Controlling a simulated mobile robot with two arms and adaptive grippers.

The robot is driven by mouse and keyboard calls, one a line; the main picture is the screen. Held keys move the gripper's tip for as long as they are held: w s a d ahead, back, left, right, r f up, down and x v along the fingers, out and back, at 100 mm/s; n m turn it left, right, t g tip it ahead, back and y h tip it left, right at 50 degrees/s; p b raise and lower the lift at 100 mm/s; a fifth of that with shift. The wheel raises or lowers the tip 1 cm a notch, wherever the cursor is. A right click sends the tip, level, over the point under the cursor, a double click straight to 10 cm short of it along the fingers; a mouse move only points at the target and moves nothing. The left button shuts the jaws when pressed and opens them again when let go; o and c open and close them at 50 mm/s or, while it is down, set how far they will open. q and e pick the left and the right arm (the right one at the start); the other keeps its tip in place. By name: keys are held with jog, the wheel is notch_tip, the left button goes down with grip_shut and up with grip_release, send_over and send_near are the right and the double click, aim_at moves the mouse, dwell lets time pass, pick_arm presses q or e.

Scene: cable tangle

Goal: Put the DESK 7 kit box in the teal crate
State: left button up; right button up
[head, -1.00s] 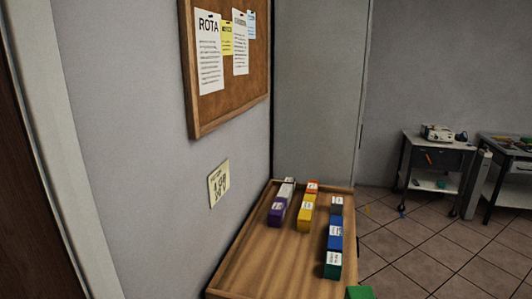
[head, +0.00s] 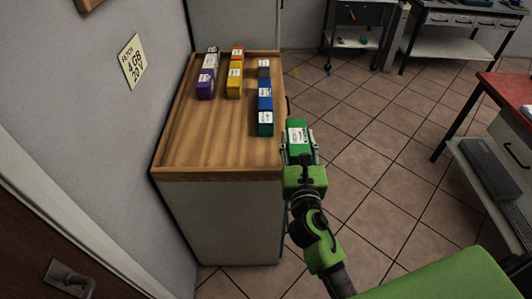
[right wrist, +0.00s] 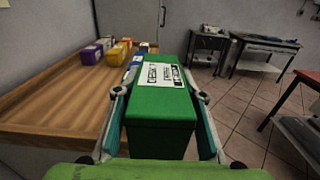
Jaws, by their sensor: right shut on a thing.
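My right gripper (head: 300,148) is shut on a bright green box (head: 296,129) with a white label. It holds the box beyond the right edge of the wooden-topped cabinet (head: 215,145). In the right wrist view the green box (right wrist: 160,115) sits between the two fingers, its label (right wrist: 160,74) facing up. The print is too small to read surely, so I cannot confirm that it says DESK 7. I see no teal crate in either view. My left gripper is not in view.
On the cabinet top stand a purple box (head: 205,86), a yellow box (head: 234,84), a blue box (head: 265,97), a dark green box (head: 265,126) and several others. A red-topped desk (head: 508,92) stands at the right. Tiled floor (head: 385,170) between is open.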

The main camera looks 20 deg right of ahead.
jog(key=shift+r, duration=0.1)
jog(key=w+a+f+b, duration=0.1)
jog(key=w+f+b, duration=0.1)
jog(key=w+f, duration=0.1)
jog(key=w+a+f+b, duration=0.1)
jog(key=w+f, duration=0.2)
jog(key=w, duration=0.2)
jog(key=w+a+f+b, duration=0.2)
jog(key=w, duration=0.2)
jog(key=shift+w+a+f+b, duration=0.1)
jog(key=shift+f+b, duration=0.2)
jog(key=shift+f, duration=0.1)
jog(key=shift+w+f, duration=0.15)
jog(key=shift+f, duration=0.05)
jog(key=shift+w+a+f+b, duration=0.1)
jog(key=shift+w+f+b, duration=0.1)
jog(key=shift+f+b, duration=0.45)
jog(key=shift+w+a+f+b, duration=0.1)
jog(key=shift+w+f+b, duration=0.1)
jog(key=shift+f, duration=0.85)
jog(key=shift+s, duration=0.1)
jog(key=shift+f, duration=0.15)
jog(key=o, duration=1.5)
